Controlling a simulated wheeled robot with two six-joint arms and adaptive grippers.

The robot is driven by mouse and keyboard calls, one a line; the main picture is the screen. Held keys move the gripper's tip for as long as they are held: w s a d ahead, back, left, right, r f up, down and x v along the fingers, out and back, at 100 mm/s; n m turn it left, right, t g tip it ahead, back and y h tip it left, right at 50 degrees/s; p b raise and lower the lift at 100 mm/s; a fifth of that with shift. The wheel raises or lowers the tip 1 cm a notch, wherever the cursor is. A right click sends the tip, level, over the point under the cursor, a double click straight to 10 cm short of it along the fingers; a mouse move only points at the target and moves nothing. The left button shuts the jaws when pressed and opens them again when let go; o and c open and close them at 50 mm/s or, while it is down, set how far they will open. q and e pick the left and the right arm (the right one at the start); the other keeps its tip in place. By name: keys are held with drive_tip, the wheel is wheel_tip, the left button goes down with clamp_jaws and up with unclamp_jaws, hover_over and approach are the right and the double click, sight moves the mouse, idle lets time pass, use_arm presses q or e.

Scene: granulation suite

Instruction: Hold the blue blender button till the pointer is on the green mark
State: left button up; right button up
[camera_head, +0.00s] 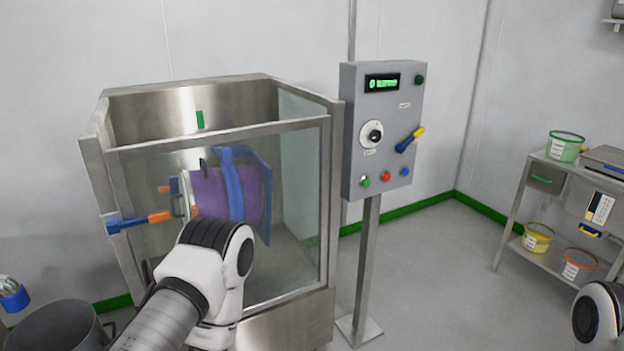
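The blue button (405,172) is at the right end of the lower row on the grey control panel (395,100). Nothing touches it. The blender is a purple drum (220,192) in a blue frame (258,190), behind the glass of a steel enclosure. A green mark (200,119) is on the enclosure's back wall. A small dark tab, perhaps the pointer, stands at the drum's upper left, below and apart from the mark. My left arm is bent in front of the enclosure; its gripper is not visible. Only a piece of my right arm shows at the lower right edge.
The panel also has a green button (365,181), a red button (386,176), a dial (372,134), a yellow-and-blue lever (410,140) and a lit display (382,82). A shelf cart (520,205) with tubs stands right. Floor between panel and cart is clear.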

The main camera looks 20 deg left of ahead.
idle(0.3)
clamp_jaws()
idle(1.1)
